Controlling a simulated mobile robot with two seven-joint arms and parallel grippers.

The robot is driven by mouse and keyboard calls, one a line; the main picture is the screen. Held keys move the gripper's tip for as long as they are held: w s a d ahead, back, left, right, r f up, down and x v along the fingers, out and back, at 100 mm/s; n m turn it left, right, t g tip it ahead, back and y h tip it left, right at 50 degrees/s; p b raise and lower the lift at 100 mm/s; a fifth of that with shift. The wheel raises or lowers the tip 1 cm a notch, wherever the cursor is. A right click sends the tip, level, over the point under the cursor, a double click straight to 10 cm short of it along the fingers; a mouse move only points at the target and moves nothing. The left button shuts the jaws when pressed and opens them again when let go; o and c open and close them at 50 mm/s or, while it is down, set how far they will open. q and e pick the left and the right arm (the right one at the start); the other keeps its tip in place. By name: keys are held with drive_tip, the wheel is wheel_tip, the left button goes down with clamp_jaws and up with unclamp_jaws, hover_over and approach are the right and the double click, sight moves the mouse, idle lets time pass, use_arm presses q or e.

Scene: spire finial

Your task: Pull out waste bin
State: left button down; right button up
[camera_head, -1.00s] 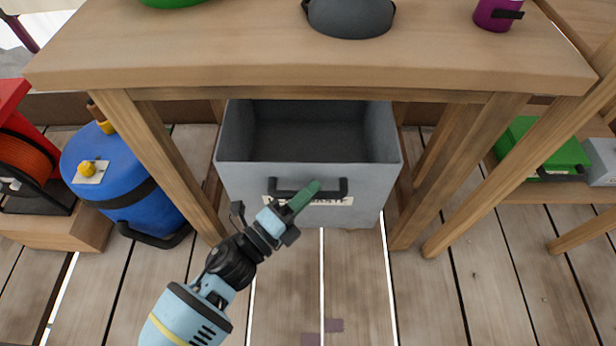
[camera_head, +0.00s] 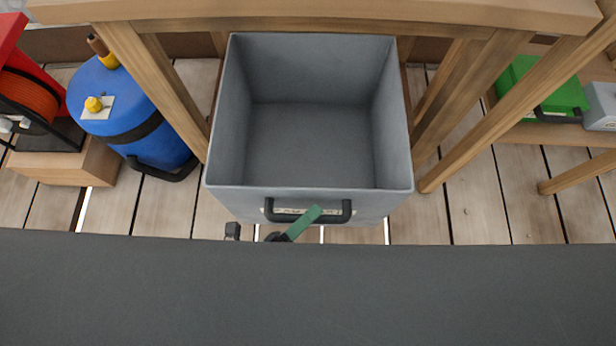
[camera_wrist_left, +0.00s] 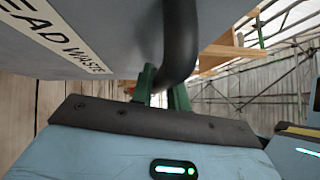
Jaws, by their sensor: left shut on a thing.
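The waste bin (camera_head: 310,145) is an open-topped grey box, empty inside, pulled well out from under the wooden table. A dark handle (camera_head: 308,212) and a pale label sit on its front wall. My left gripper (camera_head: 304,221), with green fingers, is at that handle. In the left wrist view the green fingers (camera_wrist_left: 165,85) are shut around the dark handle (camera_wrist_left: 181,40), beside the label (camera_wrist_left: 60,45) that reads "...EAD WASTE". A wide dark panel covers the bottom of the head view and hides most of my left arm. My right gripper is not in view.
The wooden table (camera_head: 320,14) stands over the bin's back, with legs on both sides. A blue tank (camera_head: 130,115) and a red reel (camera_head: 28,92) are at left. A green case (camera_head: 540,88) is on a low shelf at right. Plank floor shows around the bin.

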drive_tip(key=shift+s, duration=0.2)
use_arm(q)
drive_tip(key=c, duration=1.4)
unclamp_jaws()
drive_tip(key=shift+o, duration=0.2)
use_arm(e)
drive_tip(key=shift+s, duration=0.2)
use_arm(q)
drive_tip(key=v, duration=0.8)
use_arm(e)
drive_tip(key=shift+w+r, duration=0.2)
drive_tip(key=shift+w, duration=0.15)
use_arm(q)
drive_tip(key=shift+w, duration=0.1)
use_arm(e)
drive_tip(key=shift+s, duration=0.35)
